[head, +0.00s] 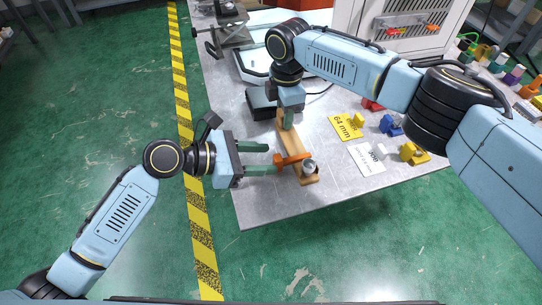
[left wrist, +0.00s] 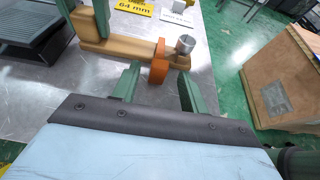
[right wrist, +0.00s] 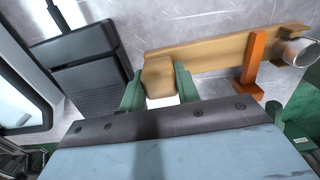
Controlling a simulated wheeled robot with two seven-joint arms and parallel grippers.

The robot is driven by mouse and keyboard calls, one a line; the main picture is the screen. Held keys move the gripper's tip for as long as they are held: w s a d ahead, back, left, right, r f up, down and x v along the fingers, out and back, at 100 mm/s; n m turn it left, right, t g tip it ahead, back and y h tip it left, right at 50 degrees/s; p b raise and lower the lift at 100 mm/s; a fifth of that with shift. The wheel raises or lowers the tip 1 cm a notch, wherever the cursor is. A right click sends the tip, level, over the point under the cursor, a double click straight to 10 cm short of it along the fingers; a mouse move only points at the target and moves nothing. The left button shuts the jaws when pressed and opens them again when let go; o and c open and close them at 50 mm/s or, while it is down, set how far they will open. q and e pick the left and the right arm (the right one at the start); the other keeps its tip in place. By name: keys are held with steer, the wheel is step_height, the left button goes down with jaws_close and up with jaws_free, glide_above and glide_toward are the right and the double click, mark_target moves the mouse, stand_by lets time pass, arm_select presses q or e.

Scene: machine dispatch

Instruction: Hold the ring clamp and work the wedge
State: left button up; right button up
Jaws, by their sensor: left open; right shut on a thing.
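The ring clamp (head: 294,150) appears as a long tan wooden bar on the grey table, with a silver metal cylinder (head: 309,167) at its near end. An orange piece, seemingly the wedge (head: 292,159), stands across the bar close to the cylinder. My right gripper (right wrist: 159,86) is shut on the bar's far end block; it also shows in the head view (head: 288,121). My left gripper (head: 272,159) is open, its fingers pointing at the orange piece. In the left wrist view the orange piece (left wrist: 158,62) appears between and beyond the fingertips (left wrist: 158,80); I cannot tell whether they touch.
A yellow "64 mm" card (head: 345,128) and a white card (head: 366,158) lie to the right with coloured blocks, including a yellow one (head: 414,153). A black device (right wrist: 85,75) stands beside my right gripper. The table's near left edge is clear.

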mark_target(293, 159)
arm_select(q)
steer(key=shift+x, duration=1.4)
steer(key=shift+c, duration=0.4)
jaws_close()
